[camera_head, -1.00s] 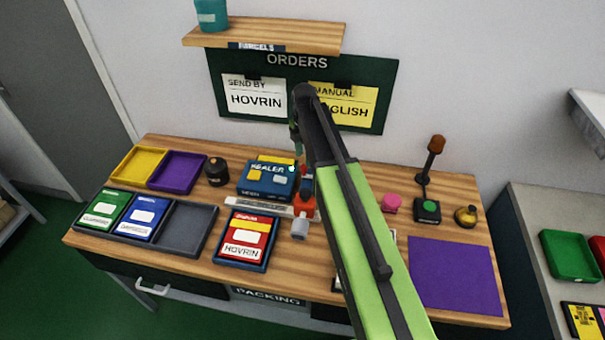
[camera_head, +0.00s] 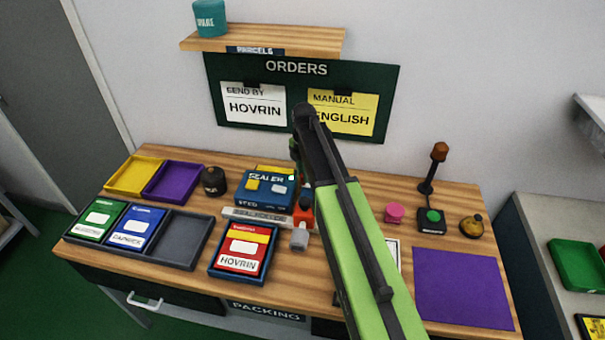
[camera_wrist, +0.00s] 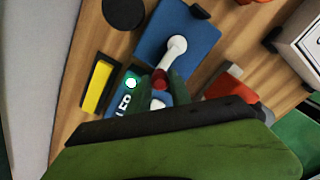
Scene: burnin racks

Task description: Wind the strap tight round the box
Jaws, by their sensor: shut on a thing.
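The blue sealer (camera_head: 268,187) stands at the back middle of the wooden bench. In the wrist view, a white crank arm (camera_wrist: 176,46) reaches across its blue top (camera_wrist: 190,30) to a red knob (camera_wrist: 160,80). My gripper (camera_wrist: 160,88) is shut on that knob. In the head view my gripper's fingertips are hidden behind my arm, beside the sealer. I cannot make out a strap, or tell which thing is the box to be strapped.
A black jar (camera_head: 214,181) and yellow and purple trays (camera_head: 171,183) are left of the sealer. An orange-red tool (camera_head: 302,213) is close on its right. A pink piece (camera_head: 394,213), a green-button box (camera_head: 432,220) and a purple mat (camera_head: 463,287) are farther right.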

